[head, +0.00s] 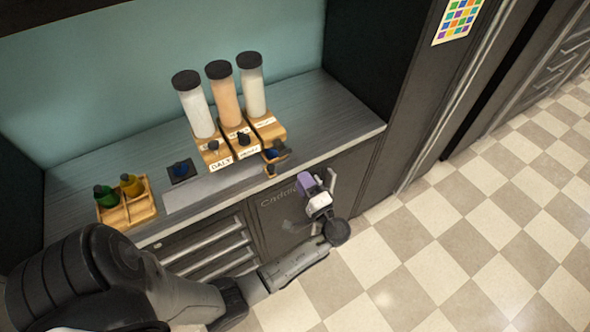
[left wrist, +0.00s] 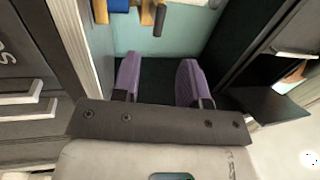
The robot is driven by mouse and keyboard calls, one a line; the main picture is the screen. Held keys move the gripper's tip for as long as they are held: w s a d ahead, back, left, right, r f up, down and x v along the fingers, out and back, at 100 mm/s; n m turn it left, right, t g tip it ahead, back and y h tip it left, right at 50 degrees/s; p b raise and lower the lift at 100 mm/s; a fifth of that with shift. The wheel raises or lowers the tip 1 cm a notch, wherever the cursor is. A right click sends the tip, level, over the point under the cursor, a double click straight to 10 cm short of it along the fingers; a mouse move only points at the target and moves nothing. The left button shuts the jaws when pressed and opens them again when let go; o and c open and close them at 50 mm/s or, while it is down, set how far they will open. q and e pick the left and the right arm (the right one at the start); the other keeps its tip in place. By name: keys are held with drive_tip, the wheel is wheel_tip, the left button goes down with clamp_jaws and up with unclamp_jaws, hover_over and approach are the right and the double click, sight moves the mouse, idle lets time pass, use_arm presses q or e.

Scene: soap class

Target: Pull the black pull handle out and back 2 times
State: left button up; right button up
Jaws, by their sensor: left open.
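Three tall dispensers (head: 226,97) with black caps and wooden bases stand on the counter. Small dark knobs show at their fronts: one on the left base (head: 213,145), one on the middle base (head: 243,138), and a dark piece by the right base (head: 280,147). A black handle-like cylinder (left wrist: 160,20) shows at the top of the left wrist view, beside wood; I cannot tell which dispenser it belongs to. My left gripper (head: 312,183), with purple fingers, is open and empty in front of the cabinet, below the counter edge and apart from the dispensers. It shows in the left wrist view (left wrist: 160,82).
A wooden caddy (head: 140,213) with green and yellow bottles stands at the left of the counter. Below are drawers (head: 212,250) and a cabinet door with a pale handle. Checkered floor lies clear to the right.

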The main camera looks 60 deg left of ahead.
use_arm(q)
drive_tip(key=shift+s+d+f, duration=0.1)
drive_tip(key=shift+d+f, duration=0.1)
drive_tip(key=shift+d, duration=0.8)
drive_tip(key=shift+d+f, duration=0.15)
drive_tip(key=shift+d, duration=0.85)
